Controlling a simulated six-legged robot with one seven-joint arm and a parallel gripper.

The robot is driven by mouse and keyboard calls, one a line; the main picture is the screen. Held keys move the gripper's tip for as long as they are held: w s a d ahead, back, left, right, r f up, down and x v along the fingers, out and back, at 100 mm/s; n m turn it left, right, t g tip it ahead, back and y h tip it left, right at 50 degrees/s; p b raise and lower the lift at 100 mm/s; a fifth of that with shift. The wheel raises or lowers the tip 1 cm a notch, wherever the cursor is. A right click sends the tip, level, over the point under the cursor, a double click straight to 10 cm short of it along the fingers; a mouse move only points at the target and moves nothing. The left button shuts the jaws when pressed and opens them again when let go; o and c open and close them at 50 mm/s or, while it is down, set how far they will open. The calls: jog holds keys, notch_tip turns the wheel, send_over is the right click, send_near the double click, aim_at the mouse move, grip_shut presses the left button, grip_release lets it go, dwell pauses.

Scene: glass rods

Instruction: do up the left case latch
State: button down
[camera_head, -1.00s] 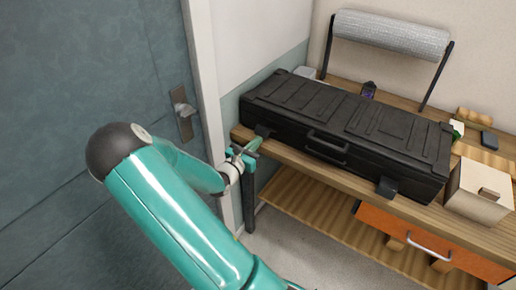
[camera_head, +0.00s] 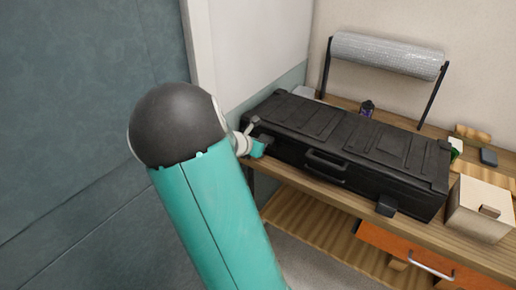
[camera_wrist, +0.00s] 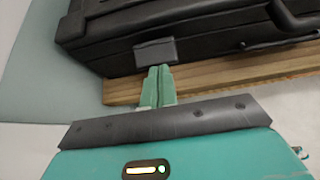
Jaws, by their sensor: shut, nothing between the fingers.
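The black case (camera_head: 345,140) lies on the wooden bench with its lid down. Its left latch (camera_wrist: 155,52) is a dark grey rectangular flap on the front face in the wrist view. In the head view that latch (camera_head: 266,138) is a small dark shape partly hidden by my gripper. My gripper (camera_wrist: 159,70) is shut and empty, its green fingertips just below the latch's lower edge. I cannot tell if they touch it. In the head view my gripper (camera_head: 257,148) is at the case's front left corner. The right latch (camera_head: 386,206) juts out from the front.
The case handle (camera_head: 326,161) sticks out between the latches. A wooden box (camera_head: 478,212) stands right of the case. A foil roll (camera_head: 388,54) on a black stand is behind it. A grey-blue wall panel (camera_head: 90,90) is left. An orange drawer (camera_head: 430,256) is under the bench top.

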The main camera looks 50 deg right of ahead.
jog(key=shift+s, duration=0.1)
jog(key=shift+r, duration=0.65)
jog(key=shift+a, duration=0.1)
